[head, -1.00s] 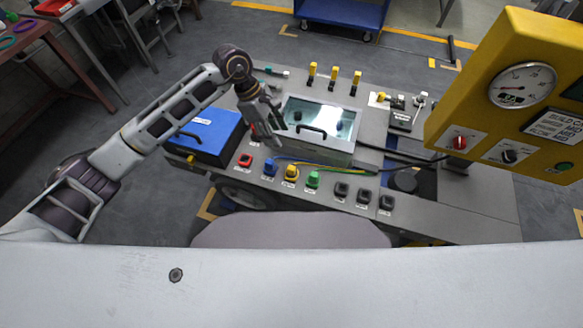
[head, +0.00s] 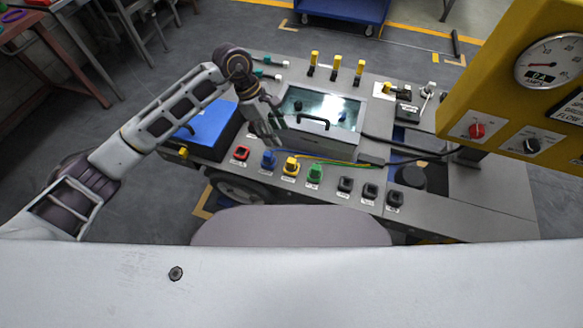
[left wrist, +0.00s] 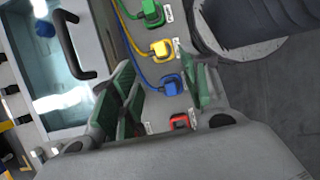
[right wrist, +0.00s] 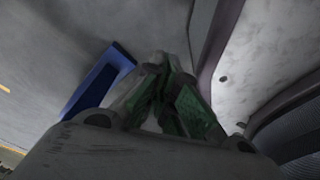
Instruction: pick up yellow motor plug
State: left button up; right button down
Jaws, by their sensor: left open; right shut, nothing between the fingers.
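The yellow motor plug (head: 290,166) sits on the front of the grey chassis, between a blue plug (head: 268,158) and a green plug (head: 315,173). A cable runs from it. My left gripper (head: 273,137) is above the chassis, a little behind and left of the yellow plug, beside the clear-lidded box. In the left wrist view the yellow plug (left wrist: 161,48) lies beyond the open, empty fingers (left wrist: 160,95), with the blue plug (left wrist: 171,84) nearer to them. My right gripper (right wrist: 168,105) is shut and empty in the right wrist view, and is outside the head view.
A red plug (head: 241,153) is left of the blue one; several black plugs (head: 370,191) are to the right. The clear-lidded box (head: 318,143) with a black handle stands behind the plugs. A blue box (head: 205,132) is at left. A yellow gauge panel (head: 500,95) overhangs the right side.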

aim_at(291, 160)
pick_arm(q)
jog(key=shift+f+b, duration=0.4)
jog(key=shift+f, duration=0.3)
jog(key=shift+x, duration=4.3)
jog(key=shift+x, duration=2.6)
jog(key=shift+a, duration=0.15)
grip_shut()
